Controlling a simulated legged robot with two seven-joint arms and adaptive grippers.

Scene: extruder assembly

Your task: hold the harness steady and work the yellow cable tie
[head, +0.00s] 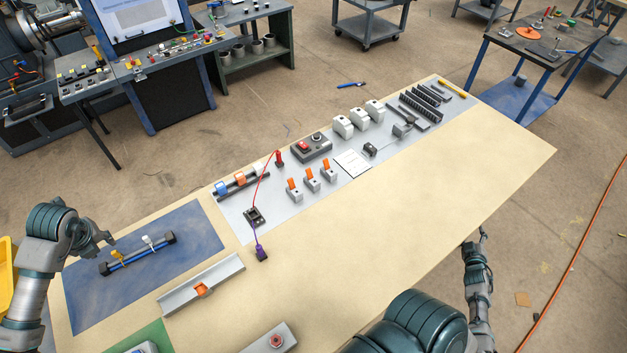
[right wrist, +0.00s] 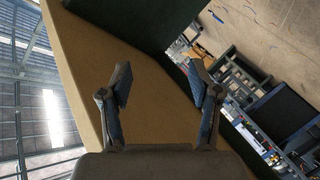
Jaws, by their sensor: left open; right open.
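The harness (head: 138,259) is a blue cable bundle with black ends, lying on a blue mat (head: 195,232) at the left of the table in the head view. A yellow cable tie (head: 118,255) stands up from it on the left part. A white tie (head: 147,241) stands farther right along it. My left gripper (head: 105,242) is open and empty, just left of and above the harness's left end, apart from the yellow tie. My right gripper (head: 478,236) is at the table's right front edge, far from the harness. The right wrist view shows its fingers (right wrist: 160,85) apart, with nothing between them.
A grey channel with an orange clip (head: 202,289) lies right of the mat. A yellow bin (head: 6,275) stands at the left edge. The table's middle (head: 400,210) is clear.

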